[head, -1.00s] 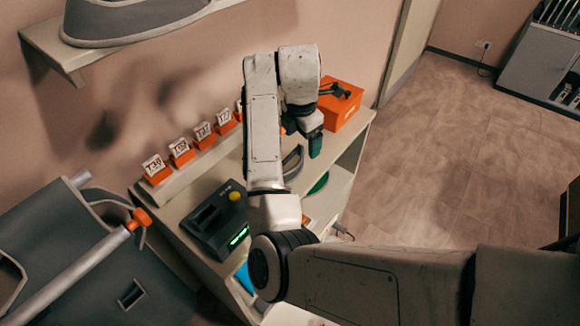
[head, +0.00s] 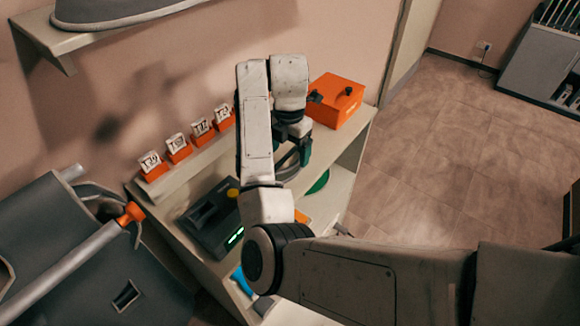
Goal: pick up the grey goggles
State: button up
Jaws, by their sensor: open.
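The grey goggles appear as a dark grey curved shape (head: 287,172) on the shelf unit's top, just right of my forearm. They are partly hidden by my arm and hand. I cannot tell whether a finger touches the goggles.
An orange box (head: 338,101) stands behind my gripper. Several orange number-tag holders (head: 179,149) line the wall side. A dark device (head: 212,220) with a yellow knob is left of my arm. A grey stretcher-like object (head: 75,255) fills the lower left. The floor (head: 450,160) at right is clear.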

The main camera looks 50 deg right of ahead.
aim_at(290, 158)
jog(key=f, duration=0.4)
jog(key=shift+d+f, duration=0.15)
jog(key=shift+d, duration=0.05)
jog(key=c, duration=1.1)
